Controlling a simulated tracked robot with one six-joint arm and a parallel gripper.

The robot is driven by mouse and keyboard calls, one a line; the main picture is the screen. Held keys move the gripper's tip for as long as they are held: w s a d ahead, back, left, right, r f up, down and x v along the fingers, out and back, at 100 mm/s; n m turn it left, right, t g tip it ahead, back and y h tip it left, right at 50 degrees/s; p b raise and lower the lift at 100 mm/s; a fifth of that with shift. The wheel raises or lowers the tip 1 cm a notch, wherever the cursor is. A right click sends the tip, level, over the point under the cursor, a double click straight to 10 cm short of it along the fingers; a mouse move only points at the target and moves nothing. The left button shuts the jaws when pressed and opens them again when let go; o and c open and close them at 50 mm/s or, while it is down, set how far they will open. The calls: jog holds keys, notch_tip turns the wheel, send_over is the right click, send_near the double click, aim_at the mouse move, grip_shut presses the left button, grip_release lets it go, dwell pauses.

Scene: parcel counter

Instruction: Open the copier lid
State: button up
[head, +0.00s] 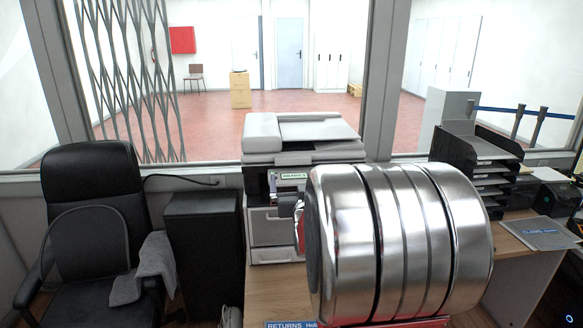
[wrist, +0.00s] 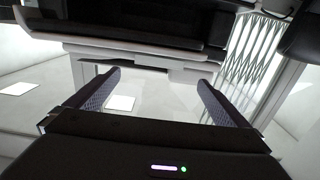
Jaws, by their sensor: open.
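The copier (head: 262,185) stands on the counter beyond my arm in the head view. Its pale lid (head: 318,131) lies flat and closed on top. My large metal arm link covers the copier's lower right front. My gripper is mostly hidden behind that link in the head view. In the wrist view my gripper (wrist: 158,85) is open, its two dark textured fingers spread wide with nothing between them. Pale and dark edges, apparently of the copier (wrist: 135,50), cross the top of that view, beyond the fingertips. I see no contact with the lid.
A black office chair (head: 95,200) with a grey cloth and a black cabinet (head: 203,245) stand left of the copier. A black tray stack (head: 480,160) stands right. A window with folding lattice (head: 125,80) is behind. Some wooden counter (head: 275,290) is bare in front.

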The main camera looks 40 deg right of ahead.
aim_at(293, 162)
jog(key=x, duration=1.1)
